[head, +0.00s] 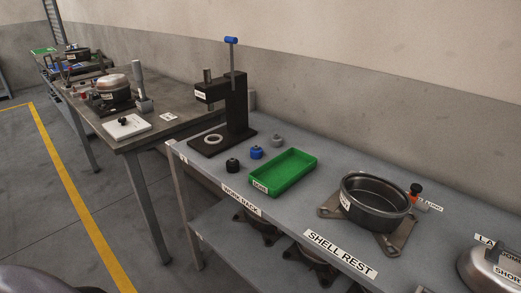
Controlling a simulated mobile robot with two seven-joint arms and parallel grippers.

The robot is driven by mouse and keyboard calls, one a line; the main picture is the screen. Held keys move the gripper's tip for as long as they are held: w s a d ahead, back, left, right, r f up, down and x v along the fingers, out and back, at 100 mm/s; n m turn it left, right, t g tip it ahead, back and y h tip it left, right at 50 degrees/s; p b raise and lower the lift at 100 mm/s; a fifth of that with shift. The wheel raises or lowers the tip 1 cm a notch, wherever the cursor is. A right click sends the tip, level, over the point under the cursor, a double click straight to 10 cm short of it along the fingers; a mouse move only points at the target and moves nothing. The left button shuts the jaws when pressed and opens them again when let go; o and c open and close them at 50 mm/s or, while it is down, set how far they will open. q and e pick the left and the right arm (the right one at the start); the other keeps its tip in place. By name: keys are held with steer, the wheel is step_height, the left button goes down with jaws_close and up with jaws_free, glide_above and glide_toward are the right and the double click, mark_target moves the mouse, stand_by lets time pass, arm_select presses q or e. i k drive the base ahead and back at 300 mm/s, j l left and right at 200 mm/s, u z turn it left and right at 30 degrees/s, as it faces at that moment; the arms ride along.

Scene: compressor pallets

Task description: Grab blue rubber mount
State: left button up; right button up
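A small blue rubber mount (256,153) stands on the grey workbench, between a black mount (233,165) and a grey mount (277,140). The three sit in a slanting row, apart from each other, just left of a green tray (283,173). A black press with a blue-ended lever (237,100) stands behind and left of the blue mount. Neither of my grippers shows in the head view.
A metal shell (376,203) on a bracket stands to the right on the bench, near the "SHELL REST" label (340,254). A second table (150,125) with equipment stands at the left. Compressor parts sit on the shelf below. The green tray looks empty.

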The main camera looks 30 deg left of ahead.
mark_target(256, 151)
steer(key=j+z, duration=0.2)
steer(key=j, duration=0.6)
steer(key=k+j+z, duration=0.2)
steer(key=j, duration=1.35)
steer(key=k+j+z, duration=0.1)
steer(key=j, duration=0.7)
